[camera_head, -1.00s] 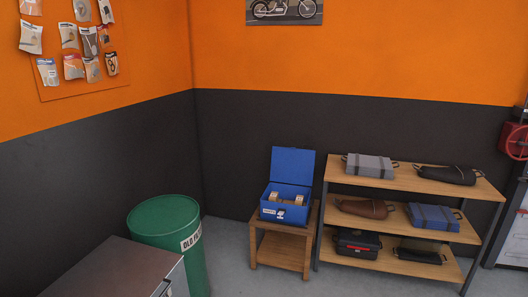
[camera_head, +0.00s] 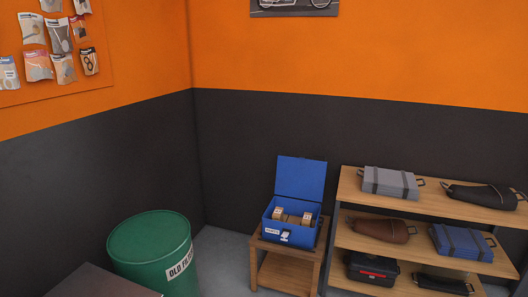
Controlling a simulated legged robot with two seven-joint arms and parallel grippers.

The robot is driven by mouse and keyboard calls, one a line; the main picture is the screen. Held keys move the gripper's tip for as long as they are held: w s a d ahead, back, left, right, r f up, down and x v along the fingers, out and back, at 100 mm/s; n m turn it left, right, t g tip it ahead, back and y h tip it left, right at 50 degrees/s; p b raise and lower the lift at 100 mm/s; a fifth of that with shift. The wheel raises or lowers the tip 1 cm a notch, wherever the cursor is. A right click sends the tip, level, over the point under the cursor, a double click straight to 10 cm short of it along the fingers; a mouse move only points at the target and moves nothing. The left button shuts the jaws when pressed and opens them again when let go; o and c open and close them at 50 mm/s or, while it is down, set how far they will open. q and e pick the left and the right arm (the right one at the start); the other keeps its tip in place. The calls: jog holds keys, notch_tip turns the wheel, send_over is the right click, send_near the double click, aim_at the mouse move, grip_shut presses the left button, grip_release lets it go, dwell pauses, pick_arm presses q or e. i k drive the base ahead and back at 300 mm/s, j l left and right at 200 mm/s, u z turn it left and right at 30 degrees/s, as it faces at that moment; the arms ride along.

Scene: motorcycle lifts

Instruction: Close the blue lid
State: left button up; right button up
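A blue box (camera_head: 289,236) stands on a small wooden table in the corner. Its blue lid (camera_head: 301,178) is open and stands upright at the back of the box. Inside the box are light brown, rounded items (camera_head: 292,216). A metal latch and a white label show on the box's front. Neither of my grippers is in view.
The small wooden table (camera_head: 285,271) stands left of a wooden shelf unit (camera_head: 442,208) holding several bags and cases. A green barrel (camera_head: 149,240) stands to the left, behind a grey cabinet top (camera_head: 100,284). Grey floor shows between barrel and table.

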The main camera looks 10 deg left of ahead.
aim_at(301, 178)
jog(key=i+l, duration=0.1)
jog(key=i, duration=0.35)
jog(key=i+u, duration=0.15)
jog(key=i, duration=0.35)
jog(key=i+l, duration=0.2)
jog(key=i, duration=0.25)
jog(key=i+l+u, duration=0.1)
jog(key=i, duration=0.4)
jog(key=i+l+u, duration=0.1)
jog(key=u, duration=0.3)
jog(key=i+l+u, duration=0.15)
jog(key=u, duration=0.2)
jog(key=i+l+u, duration=0.1)
jog(key=i+l, duration=0.35)
jog(key=l, duration=0.2)
jog(key=i+l+u, duration=0.25)
jog(key=i+l, duration=0.2)
jog(key=l, duration=0.25)
jog(key=i+l, duration=0.15)
jog(key=l, duration=0.2)
jog(key=u, duration=0.05)
